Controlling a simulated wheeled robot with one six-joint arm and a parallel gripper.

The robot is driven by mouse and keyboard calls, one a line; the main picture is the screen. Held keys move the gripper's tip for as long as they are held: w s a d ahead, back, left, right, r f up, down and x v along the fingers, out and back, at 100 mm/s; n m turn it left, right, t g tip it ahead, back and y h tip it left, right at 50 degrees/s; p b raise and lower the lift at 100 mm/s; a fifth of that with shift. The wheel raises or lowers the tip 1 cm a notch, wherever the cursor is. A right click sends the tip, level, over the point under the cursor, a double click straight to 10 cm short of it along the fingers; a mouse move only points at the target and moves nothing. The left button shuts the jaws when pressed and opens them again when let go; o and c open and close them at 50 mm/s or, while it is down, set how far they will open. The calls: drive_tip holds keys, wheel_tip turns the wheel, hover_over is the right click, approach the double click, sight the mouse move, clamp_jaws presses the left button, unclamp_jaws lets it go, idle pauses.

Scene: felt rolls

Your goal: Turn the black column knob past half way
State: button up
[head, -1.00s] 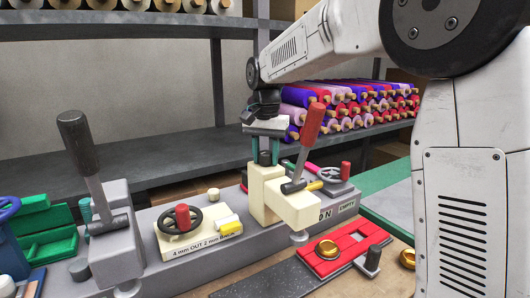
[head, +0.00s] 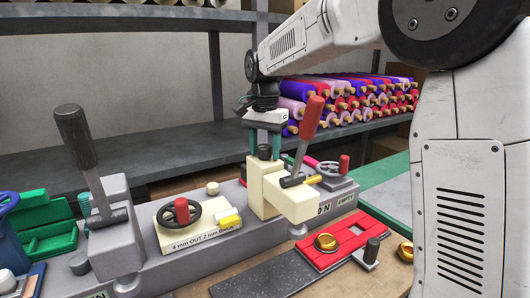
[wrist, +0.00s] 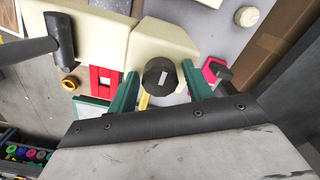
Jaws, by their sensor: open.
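The black column knob (head: 265,152) sits on top of the cream column (head: 272,190) near the middle of the head view. The wrist view shows this knob (wrist: 160,77) from above as a dark round cap with a short pale mark. My gripper (head: 265,155) points down over the column. Its green fingers are open, one on each side of the knob, as the wrist view of my gripper (wrist: 159,70) also shows. I cannot tell whether either finger touches the knob.
A red-handled lever (head: 309,125) rises just right of the column. A black-handled lever (head: 76,135) stands at the left. A black handwheel (head: 180,212) and a red plate with a brass cup (head: 326,242) lie nearby. Felt rolls (head: 350,100) fill the shelf behind.

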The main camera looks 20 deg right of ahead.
sight(265, 146)
drive_tip(key=shift+r, duration=2.4)
